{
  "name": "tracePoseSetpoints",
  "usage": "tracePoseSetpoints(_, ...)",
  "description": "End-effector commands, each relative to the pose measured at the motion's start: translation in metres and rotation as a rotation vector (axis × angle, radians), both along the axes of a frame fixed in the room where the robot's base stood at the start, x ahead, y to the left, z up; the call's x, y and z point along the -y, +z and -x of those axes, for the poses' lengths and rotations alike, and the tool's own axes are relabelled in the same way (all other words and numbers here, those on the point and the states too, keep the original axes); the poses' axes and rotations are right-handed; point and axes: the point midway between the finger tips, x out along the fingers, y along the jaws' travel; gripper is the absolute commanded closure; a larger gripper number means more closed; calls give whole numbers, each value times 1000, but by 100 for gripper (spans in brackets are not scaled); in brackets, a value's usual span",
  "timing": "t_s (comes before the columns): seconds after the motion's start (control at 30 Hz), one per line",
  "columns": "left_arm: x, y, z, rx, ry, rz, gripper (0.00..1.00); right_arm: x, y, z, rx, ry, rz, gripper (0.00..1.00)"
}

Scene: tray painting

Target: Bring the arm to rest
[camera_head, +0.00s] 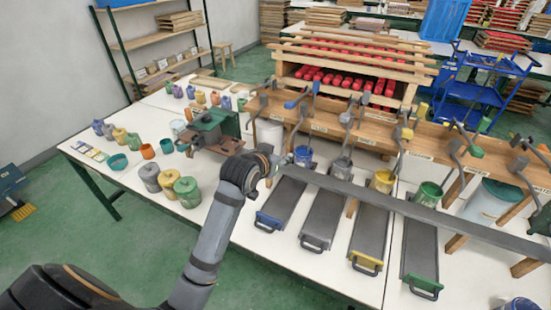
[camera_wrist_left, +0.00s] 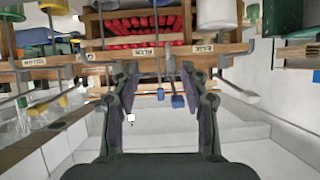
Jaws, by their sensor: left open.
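My left arm reaches in from the lower left in the head view, and my left gripper (camera_head: 284,160) is over the white table near the blue pot (camera_head: 303,155). Its fingers are small and hard to make out there. In the left wrist view my left gripper (camera_wrist_left: 158,90) shows two dark fingers standing well apart. Nothing is held between them. The wooden rack (camera_wrist_left: 135,53) lies beyond the fingers and appears upside down. My right gripper is not in view.
A grey-green device (camera_head: 208,125) stands just left of my wrist. Lidded jars (camera_head: 187,190) stand at the table's left front. Several trays, including a blue-ended one (camera_head: 285,205), lie to the right under a long grey bar (camera_head: 410,208). The wooden rack (camera_head: 340,130) has hanging tools.

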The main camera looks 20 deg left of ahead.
Motion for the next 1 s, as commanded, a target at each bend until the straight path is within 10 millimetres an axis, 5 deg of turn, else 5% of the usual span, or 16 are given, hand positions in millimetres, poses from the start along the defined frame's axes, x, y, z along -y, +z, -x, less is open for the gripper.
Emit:
tracePoseSetpoints(0.57,0,-8,6,-22,1,-3,55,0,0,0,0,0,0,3)
tracePoseSetpoints(0.67,-1,-41,31,-111,3,-13,55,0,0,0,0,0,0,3)
tracePoseSetpoints(0.8,-4,-102,97,-312,8,-37,55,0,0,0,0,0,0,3)
tracePoseSetpoints(1.0,-7,-154,181,-542,11,-62,55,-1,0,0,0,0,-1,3)
